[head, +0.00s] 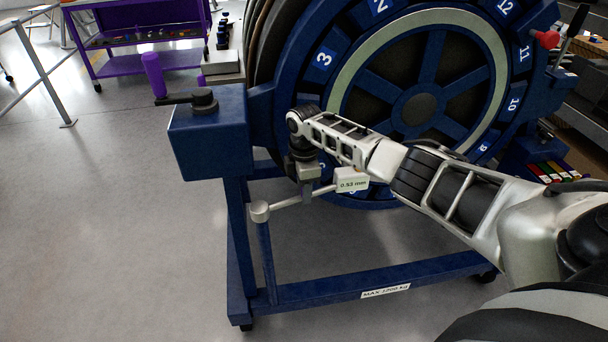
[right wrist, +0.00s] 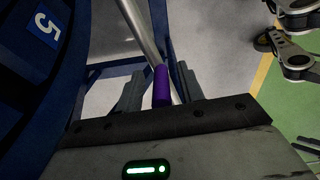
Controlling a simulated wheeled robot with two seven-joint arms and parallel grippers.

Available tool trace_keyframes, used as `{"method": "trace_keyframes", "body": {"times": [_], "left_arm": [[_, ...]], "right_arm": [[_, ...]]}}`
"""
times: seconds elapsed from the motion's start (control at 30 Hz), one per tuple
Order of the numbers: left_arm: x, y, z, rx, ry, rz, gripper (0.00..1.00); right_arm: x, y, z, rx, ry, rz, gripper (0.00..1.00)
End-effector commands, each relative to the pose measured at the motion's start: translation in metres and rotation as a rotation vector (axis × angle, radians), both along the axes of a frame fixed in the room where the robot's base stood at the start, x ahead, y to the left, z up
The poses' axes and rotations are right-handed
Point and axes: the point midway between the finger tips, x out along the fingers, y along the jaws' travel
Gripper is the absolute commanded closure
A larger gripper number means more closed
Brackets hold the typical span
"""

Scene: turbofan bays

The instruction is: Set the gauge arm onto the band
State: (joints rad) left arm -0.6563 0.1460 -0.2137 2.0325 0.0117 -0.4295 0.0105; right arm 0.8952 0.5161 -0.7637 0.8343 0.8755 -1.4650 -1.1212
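The gauge arm (head: 290,204) is a pale rod with a round knob at its left end, and its tag (head: 352,184) reads 0.53 mm. It is below the wheel's hub and in front of the blue stand. In the right wrist view a silver rod (right wrist: 142,30) runs to a purple grip (right wrist: 162,86). My right gripper (head: 308,185) points down at the rod. Its fingers (right wrist: 161,80) stand on either side of the purple grip with narrow gaps showing, so it looks open. A pale ring (head: 347,75), perhaps the band, circles the wheel face. My left gripper is not in view.
The blue wheel (head: 325,58) has numbered blocks around it. A blue box (head: 210,138) with a black crank and purple handle (head: 153,75) stands left. The stand's lower beam (head: 330,290) crosses below. A purple cart (head: 140,65) is behind.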

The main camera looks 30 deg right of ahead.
Motion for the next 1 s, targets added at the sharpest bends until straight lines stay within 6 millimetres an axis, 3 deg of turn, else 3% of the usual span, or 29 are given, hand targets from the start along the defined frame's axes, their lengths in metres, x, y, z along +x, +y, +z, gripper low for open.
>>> {"method": "trace_keyframes", "body": {"times": [0.17, 0.6, 0.8, 1.0], "left_arm": [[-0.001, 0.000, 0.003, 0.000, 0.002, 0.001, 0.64], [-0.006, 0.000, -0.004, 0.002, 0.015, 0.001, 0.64], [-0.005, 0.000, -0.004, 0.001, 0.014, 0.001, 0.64], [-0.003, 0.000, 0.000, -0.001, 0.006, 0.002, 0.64]], "right_arm": [[0.001, -0.001, 0.025, -0.001, -0.004, 0.001, 0.62], [0.001, 0.000, 0.126, 0.001, -0.004, 0.000, 0.62], [0.001, 0.000, 0.151, 0.000, -0.002, 0.000, 0.62], [0.000, 0.000, 0.157, 0.000, 0.000, 0.000, 0.62]]}}
